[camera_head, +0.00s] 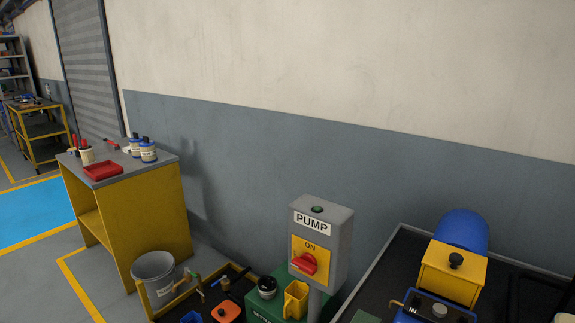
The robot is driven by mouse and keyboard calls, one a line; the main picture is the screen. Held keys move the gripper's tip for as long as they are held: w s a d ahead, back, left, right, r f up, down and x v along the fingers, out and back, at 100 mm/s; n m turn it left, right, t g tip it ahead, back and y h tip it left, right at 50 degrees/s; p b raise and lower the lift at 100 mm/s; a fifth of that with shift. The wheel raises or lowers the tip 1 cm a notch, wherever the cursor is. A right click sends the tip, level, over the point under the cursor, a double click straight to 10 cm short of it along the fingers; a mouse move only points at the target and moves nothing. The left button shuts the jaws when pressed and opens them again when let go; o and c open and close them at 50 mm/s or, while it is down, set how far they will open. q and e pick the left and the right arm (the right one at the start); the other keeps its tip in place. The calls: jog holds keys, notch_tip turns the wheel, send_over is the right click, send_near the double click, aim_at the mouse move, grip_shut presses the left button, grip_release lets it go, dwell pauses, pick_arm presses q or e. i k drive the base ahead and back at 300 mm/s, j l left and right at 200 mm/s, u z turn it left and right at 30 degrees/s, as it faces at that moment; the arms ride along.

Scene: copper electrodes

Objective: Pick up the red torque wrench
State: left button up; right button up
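I cannot clearly make out a red torque wrench. A small red, elongated item (111,144) lies on the grey top of the yellow workbench (135,210) at the left, near its back edge. It is too small to tell what it is. A pale cup (87,156) on the same top has red-handled items beside or in it. A red tray (102,171) lies at the front of that top. Neither of my grippers shows in this view.
Two blue-and-white jars (148,153) stand on the bench. A grey bucket (153,275) stands on the floor. A pump switch post (321,240) with a red knob stands mid-right. A blue-and-yellow pump (452,270) is at right. Blue floor area (35,213) is clear.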

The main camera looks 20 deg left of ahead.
aim_at(106, 141)
jog(key=j, duration=0.55)
jog(key=i+j+u, duration=0.1)
jog(key=j, duration=0.4)
jog(key=i+j+u, duration=0.1)
jog(key=j, duration=0.4)
jog(key=i+j, duration=0.1)
jog(key=j, duration=0.45)
jog(key=i+j+u, duration=0.1)
jog(key=j, duration=0.4)
jog(key=i+j, duration=0.25)
jog(key=j, duration=0.25)
jog(key=i+j+u, duration=0.15)
jog(key=j, duration=0.35)
jog(key=i+j, duration=0.25)
jog(key=j, duration=0.2)
jog(key=i+j+u, duration=0.15)
jog(key=j, duration=0.35)
jog(key=i+j, duration=0.3)
jog(key=i+j+u, duration=0.15)
jog(key=j, duration=0.4)
jog(key=i+j, duration=0.35)
jog(key=j+z, duration=0.1)
jog(key=z, duration=2.85)
